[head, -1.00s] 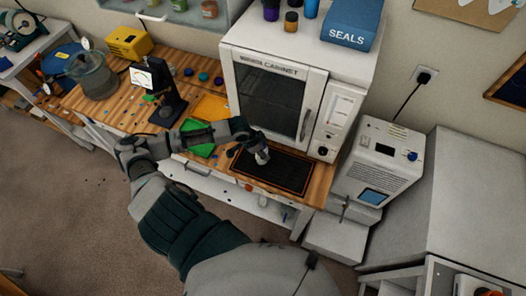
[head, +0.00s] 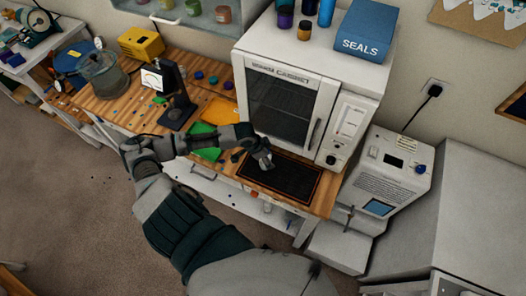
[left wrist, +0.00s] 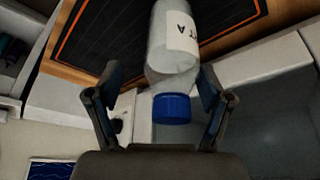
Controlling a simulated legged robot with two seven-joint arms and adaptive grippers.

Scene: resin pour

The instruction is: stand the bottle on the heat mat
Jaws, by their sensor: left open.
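The bottle (left wrist: 174,62) is clear and pale, with a white label and a blue cap (left wrist: 172,108). In the left wrist view its cap points toward my gripper and its body reaches over the heat mat. The mat is black with an orange line; it lies on the bench in the head view (head: 298,184) and shows in the left wrist view (left wrist: 97,28). My left gripper (head: 265,162) is open over the mat's left part, its fingers (left wrist: 158,80) on either side of the bottle. In the head view I cannot make out the bottle clearly. My right gripper is not in view.
The warming cabinet (head: 285,105) stands right behind the mat, with a blue SEALS box (head: 362,32) on top. A green sheet (head: 206,152) and a black-stand gauge (head: 178,100) are to the left. A white machine (head: 385,180) stands to the right, off the bench.

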